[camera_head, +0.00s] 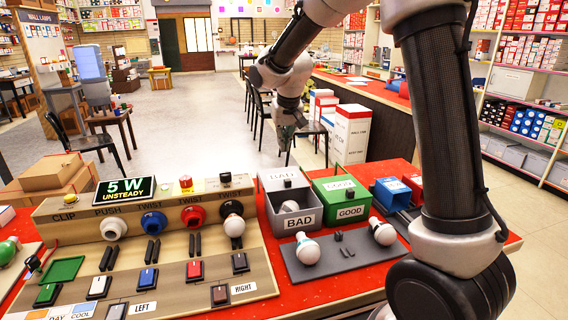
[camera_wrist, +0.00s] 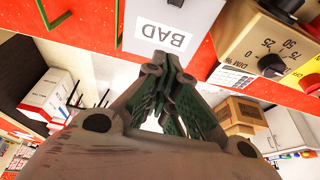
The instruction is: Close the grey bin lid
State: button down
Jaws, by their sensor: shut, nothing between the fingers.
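The grey bin (camera_head: 303,219) marked BAD stands on the red table, left of a green bin. Its grey lid (camera_head: 270,182) is raised at the back, with a label and a small black knob, so the bin is open. A white bulb (camera_head: 290,206) lies inside. My gripper (camera_head: 284,146) is shut and empty, above and behind the raised lid in the head view. In the wrist view, the closed fingertips (camera_wrist: 171,62) point toward a pale grey panel with a BAD label (camera_wrist: 165,37); I cannot tell whether they touch it.
A grey tray (camera_head: 333,265) with two bulbs lies in front. The test panel (camera_head: 190,270) with sockets and switches fills the left. Blue (camera_head: 388,192) and red (camera_head: 414,185) bins stand at right.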

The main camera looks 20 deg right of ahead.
send_near(283, 178)
jog(key=w+f, duration=0.4)
jog(key=w, duration=0.1)
jog(key=shift+w+f, duration=0.1)
jog(key=shift+f, duration=0.25)
jog(key=shift+s+f, duration=0.25)
jog(key=shift+s+r, duration=0.15)
jog(key=shift+s, duration=1.5)
jog(key=shift+s, duration=0.1)
